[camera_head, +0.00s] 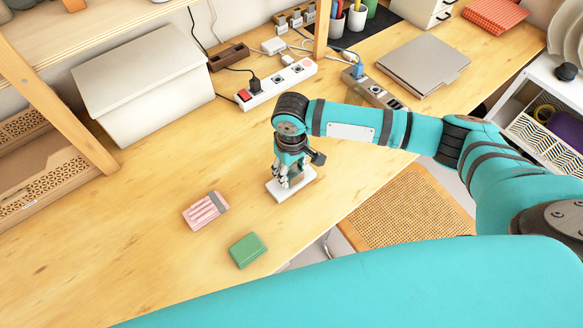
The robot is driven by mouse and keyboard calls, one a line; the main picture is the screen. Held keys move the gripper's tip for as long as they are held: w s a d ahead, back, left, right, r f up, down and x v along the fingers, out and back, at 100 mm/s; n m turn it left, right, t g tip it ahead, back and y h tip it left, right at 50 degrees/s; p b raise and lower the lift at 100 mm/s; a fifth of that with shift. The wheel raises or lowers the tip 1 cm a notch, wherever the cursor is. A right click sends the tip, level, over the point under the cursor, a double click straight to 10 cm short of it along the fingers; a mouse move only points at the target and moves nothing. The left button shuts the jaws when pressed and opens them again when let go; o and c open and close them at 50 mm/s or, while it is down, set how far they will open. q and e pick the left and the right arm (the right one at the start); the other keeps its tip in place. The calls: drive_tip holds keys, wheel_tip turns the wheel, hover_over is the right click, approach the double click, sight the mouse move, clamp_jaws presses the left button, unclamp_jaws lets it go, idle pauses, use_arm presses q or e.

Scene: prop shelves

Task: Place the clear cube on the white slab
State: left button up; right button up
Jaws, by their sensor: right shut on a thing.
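The white slab (309,175) lies flat on the wooden desk, near its front edge. My right gripper (288,182) points down just over the slab, with its fingertips at about slab height. It is shut on the clear cube, which is hardly distinguishable between the fingers. I cannot tell whether the cube touches the slab. The gripper and wrist hide part of the slab. My left gripper is not in view.
A pink striped box (205,211) and a green block (248,251) lie left of the slab. Behind are a power strip (278,85), a white bin (150,90) and a laptop (423,64). A woven chair seat (412,212) is beyond the desk edge. The left desk is clear.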

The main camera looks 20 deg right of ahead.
sight(291, 169)
drive_tip(key=o, duration=1.4)
drive_tip(key=shift+o, duration=0.2)
wheel_tip(291, 169, up, 12)
drive_tip(key=b, duration=0.1)
